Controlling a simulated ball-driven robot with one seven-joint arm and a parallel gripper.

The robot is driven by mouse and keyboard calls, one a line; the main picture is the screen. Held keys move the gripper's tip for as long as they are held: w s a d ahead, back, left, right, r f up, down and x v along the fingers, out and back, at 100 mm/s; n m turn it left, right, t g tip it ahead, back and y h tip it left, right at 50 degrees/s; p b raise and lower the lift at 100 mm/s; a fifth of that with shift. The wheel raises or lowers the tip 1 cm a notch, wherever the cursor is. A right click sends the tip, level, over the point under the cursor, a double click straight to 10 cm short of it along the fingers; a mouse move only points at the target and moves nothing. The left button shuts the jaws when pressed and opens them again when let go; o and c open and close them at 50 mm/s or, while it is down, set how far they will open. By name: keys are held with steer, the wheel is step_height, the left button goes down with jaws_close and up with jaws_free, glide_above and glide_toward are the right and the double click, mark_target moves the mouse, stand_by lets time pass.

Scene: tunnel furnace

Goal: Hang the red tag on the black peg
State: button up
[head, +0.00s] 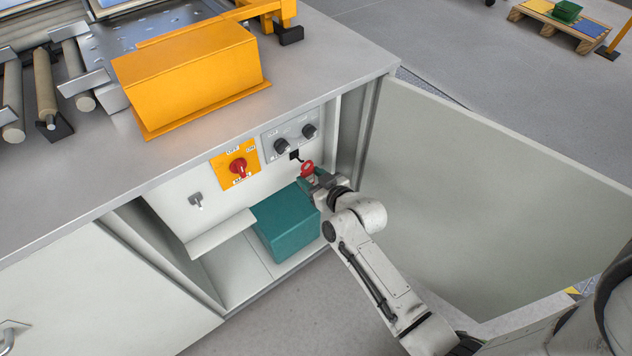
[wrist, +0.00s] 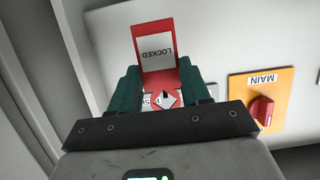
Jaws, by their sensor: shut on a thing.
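The red tag (head: 307,168) is at the end of my gripper (head: 314,179), close in front of the control panel. In the wrist view the tag (wrist: 138,37) shows a white label reading "LOCKED", upside down. My gripper (wrist: 158,82) has its green fingers shut on the tag's near part, and the label part sticks out beyond them. The black peg (head: 294,155) is on the panel below the two knobs, just up and left of the tag. In the wrist view I cannot make out the peg; I cannot tell whether the tag touches it.
An orange plate (head: 221,161) with a red main switch (head: 238,166) is left of the peg. A teal box (head: 286,222) stands below in the cabinet. The open cabinet door (head: 480,190) is to the right. An orange cover (head: 190,75) sits on the worktop above.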

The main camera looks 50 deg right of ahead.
steer(key=shift+w+d+f+b, duration=0.1)
steer(key=shift+w+d+b, duration=0.1)
steer(key=shift+w, duration=0.5)
steer(key=shift+w+d+b, duration=0.1)
steer(key=shift+w+d, duration=0.1)
steer(key=shift+w, duration=0.45)
steer(key=shift+w+d+f+b, duration=0.15)
steer(key=shift+w+f+b, duration=0.3)
steer(key=shift+w+b, duration=0.15)
steer(key=o, duration=1.1)
steer(key=p+v, duration=0.1)
steer(key=v, duration=0.9)
steer(key=shift+s+r+p, duration=0.1)
steer(key=shift+s+p, duration=0.2)
steer(key=shift+p, duration=0.1)
